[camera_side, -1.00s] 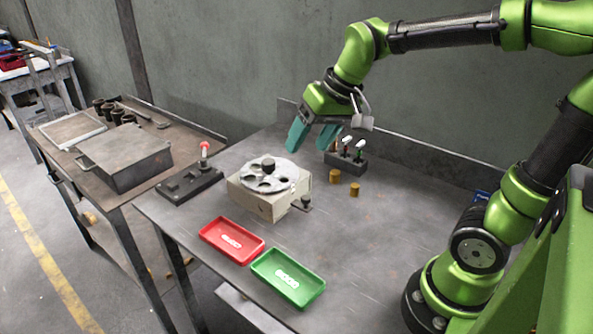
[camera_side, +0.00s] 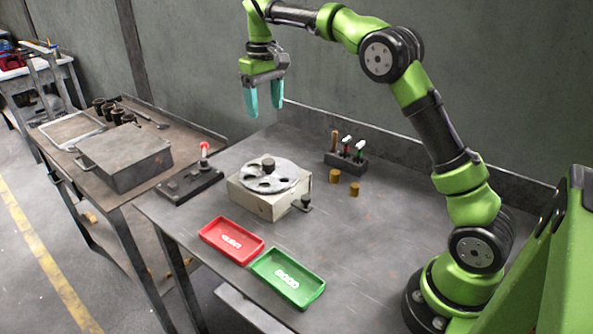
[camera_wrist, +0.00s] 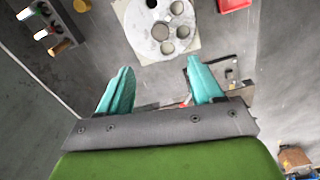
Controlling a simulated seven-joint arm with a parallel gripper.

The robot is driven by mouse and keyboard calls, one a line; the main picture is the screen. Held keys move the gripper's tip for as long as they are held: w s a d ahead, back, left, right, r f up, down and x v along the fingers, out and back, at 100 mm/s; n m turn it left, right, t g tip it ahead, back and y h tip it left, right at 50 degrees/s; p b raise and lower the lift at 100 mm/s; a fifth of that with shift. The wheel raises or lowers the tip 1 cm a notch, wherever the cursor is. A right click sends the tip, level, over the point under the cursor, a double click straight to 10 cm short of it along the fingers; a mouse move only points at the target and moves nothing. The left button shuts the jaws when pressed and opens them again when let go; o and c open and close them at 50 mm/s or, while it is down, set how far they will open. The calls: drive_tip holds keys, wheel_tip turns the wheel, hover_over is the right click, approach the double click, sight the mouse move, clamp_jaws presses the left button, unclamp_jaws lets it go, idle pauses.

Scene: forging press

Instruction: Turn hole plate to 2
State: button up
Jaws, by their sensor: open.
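The hole plate (camera_side: 286,178) is a round silver disc with several holes of differing size and a dark central knob (camera_side: 268,165). It lies flat on a pale square block (camera_side: 262,203) on the table. In the wrist view the hole plate (camera_wrist: 151,38) is at the top, beyond my fingertips. The number markings cannot be read. My gripper (camera_side: 264,108) has teal fingers, points down, and is open and empty. It hangs above and behind the plate in the side view, apart from it. In the wrist view my gripper (camera_wrist: 158,72) has a wide gap between its fingers.
A lever box with a red knob (camera_side: 204,147) stands left of the block. A red tray (camera_side: 213,228) and a green tray (camera_side: 262,267) lie in front. Two brass cylinders (camera_side: 335,176) and a tool rack (camera_side: 347,163) stand to the right. The table's right side is clear.

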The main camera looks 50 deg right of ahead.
sight(268, 160)
wheel_tip(268, 160, down, 16)
drive_tip(key=shift+r, duration=0.15)
idle(0.3)
clamp_jaws()
